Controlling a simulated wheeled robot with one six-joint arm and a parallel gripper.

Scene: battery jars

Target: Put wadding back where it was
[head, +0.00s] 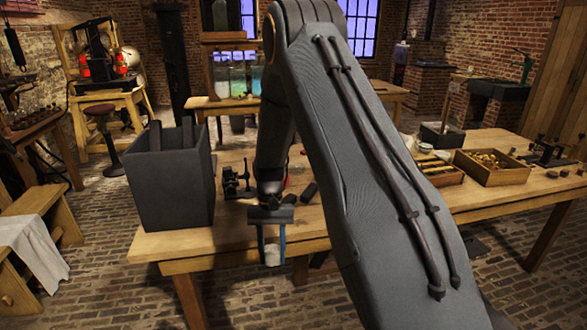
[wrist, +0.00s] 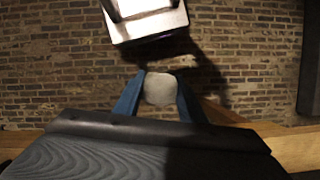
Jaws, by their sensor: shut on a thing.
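My gripper (head: 272,252) has blue fingers and is shut on a small whitish-grey lump, the wadding (head: 272,256). It hangs at the front edge of the workbench (head: 190,250). The wrist view shows the wadding (wrist: 160,88) between the two blue fingertips (wrist: 158,95), with brick floor behind it. My arm hides the middle of the bench.
A tall dark open box (head: 172,190) with dark rods stands on the bench's left. A small black device (head: 236,183) and a dark cylinder (head: 309,192) are nearby. A wooden tray (head: 493,177) sits at right. A pale-edged object (wrist: 150,24) shows in the wrist view.

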